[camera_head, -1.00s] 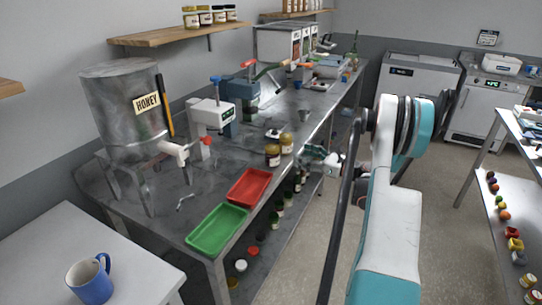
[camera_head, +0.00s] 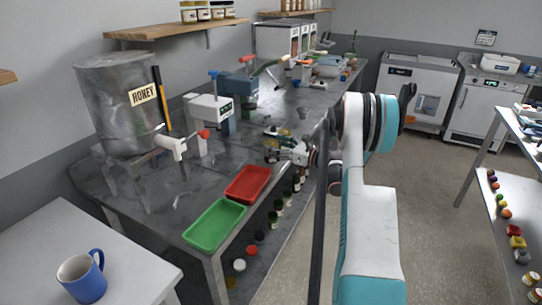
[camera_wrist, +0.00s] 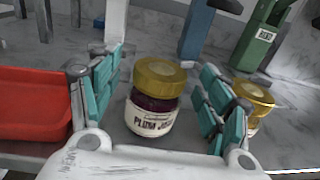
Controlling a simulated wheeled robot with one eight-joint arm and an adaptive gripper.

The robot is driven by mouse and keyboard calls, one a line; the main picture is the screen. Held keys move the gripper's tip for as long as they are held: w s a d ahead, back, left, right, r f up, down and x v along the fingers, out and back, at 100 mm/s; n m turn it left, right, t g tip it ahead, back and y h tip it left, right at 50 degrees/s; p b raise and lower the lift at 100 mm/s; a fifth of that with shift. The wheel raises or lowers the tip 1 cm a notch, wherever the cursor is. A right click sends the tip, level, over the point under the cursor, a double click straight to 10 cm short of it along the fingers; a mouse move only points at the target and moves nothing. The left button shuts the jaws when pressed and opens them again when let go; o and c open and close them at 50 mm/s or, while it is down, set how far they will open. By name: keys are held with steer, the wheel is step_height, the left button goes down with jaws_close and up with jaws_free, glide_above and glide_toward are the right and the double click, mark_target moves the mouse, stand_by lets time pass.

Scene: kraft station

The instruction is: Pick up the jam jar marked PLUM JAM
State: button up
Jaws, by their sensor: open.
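The jam jar marked PLUM JAM (camera_wrist: 152,105) stands upright on the counter in the wrist view, with a gold lid, dark purple contents and a white label facing me. My gripper (camera_wrist: 155,95) is open, with one teal-padded finger on each side of the jar. There is a visible gap between the jar and the fingers, and the jar is not gripped. In the head view my gripper (camera_head: 280,152) is low over the counter behind the red tray and hides most of the jar.
A second gold-lidded jar (camera_wrist: 254,98) stands just outside the right finger. A red tray (camera_head: 248,184) and a green tray (camera_head: 215,224) lie near the counter's front edge. A honey tank (camera_head: 118,100) and bench machines stand behind.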

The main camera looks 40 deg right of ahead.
steer(key=shift+x, duration=0.95)
steer(key=c, duration=1.4)
